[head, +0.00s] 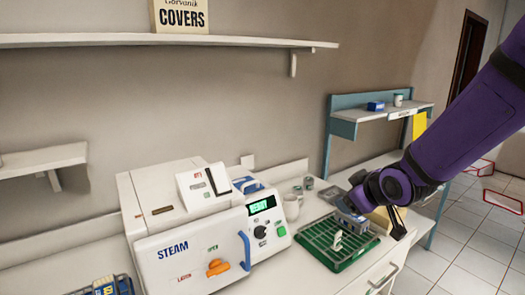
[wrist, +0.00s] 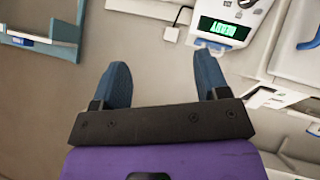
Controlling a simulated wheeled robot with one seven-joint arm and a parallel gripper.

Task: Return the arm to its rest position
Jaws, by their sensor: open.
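My purple arm reaches in from the right in the head view, and my gripper (wrist: 163,88) hangs over the right part of the counter. In the wrist view its two blue fingers stand wide apart with nothing between them. In the head view the fingertips are hard to make out behind the wrist. A green tray (head: 352,264) with a dark rack lies on the counter just below and left of my wrist. A small whitish piece (head: 337,241) stands on the rack.
A white steam sterilizer (head: 190,250) with a lit display reading READY (head: 262,206) stands left of the tray. A blue-framed shelf unit (head: 360,115) stands at the back right. A wall shelf (head: 150,41) runs above the sterilizer.

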